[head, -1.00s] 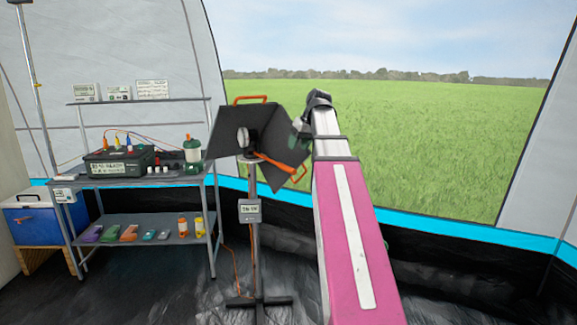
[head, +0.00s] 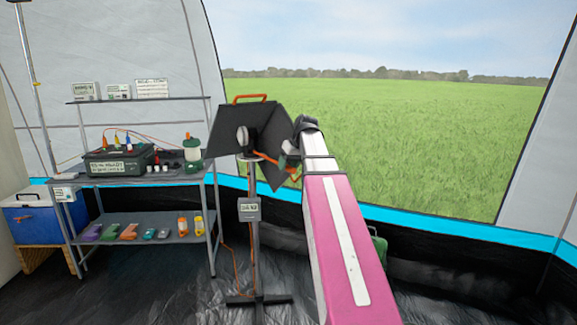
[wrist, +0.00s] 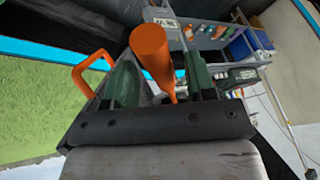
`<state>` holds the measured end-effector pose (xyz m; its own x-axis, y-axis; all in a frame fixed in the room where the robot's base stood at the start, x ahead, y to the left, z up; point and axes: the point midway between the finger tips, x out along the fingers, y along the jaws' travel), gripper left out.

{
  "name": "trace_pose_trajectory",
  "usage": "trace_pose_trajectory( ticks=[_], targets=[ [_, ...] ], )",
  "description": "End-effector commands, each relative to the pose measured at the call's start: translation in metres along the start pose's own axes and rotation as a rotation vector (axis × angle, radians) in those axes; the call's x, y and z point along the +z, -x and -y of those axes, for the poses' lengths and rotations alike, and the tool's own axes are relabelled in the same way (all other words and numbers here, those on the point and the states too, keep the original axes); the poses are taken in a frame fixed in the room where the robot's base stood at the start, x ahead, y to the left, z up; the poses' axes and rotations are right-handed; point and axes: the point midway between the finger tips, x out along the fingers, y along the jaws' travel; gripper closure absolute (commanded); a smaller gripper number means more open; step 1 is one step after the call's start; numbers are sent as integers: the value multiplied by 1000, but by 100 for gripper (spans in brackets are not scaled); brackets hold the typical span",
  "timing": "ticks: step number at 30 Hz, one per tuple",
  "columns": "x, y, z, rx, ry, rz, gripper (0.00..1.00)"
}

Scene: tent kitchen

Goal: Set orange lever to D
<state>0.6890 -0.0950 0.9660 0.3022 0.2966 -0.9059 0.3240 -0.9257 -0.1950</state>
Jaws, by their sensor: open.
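The orange lever (head: 267,159) sticks out to the right from the dark angled panel unit (head: 226,136) on a stand. Its right part is hidden by my gripper in the head view. In the wrist view, the thick orange lever (wrist: 151,48) stands between my gripper's two green fingers (wrist: 162,80). The fingers are apart, with a gap visible at the right finger; contact on the left cannot be told. In the head view my gripper (head: 291,155) is at the panel's right side. No letter D can be read.
An orange loop handle (head: 250,97) tops the panel; another orange loop (wrist: 84,75) shows beside the left finger. A small label box (head: 249,209) is on the stand. A shelf rack (head: 145,179) with a dark case (head: 118,164) stands left, beside a blue cooler (head: 30,221).

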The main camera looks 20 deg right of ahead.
Motion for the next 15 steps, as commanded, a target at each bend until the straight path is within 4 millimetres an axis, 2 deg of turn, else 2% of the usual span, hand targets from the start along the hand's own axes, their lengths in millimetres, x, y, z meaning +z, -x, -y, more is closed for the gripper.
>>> trace_pose_trajectory(
  ticks=[3,5,6,8,15],
  targets=[
    [0,0,0,0,0,0,49],
    [0,0,0,0,0,0,66],
    [0,0,0,0,0,0,79],
    [0,0,0,0,0,0,98],
    [1,0,3,3,-7,-1,100]
  ],
)
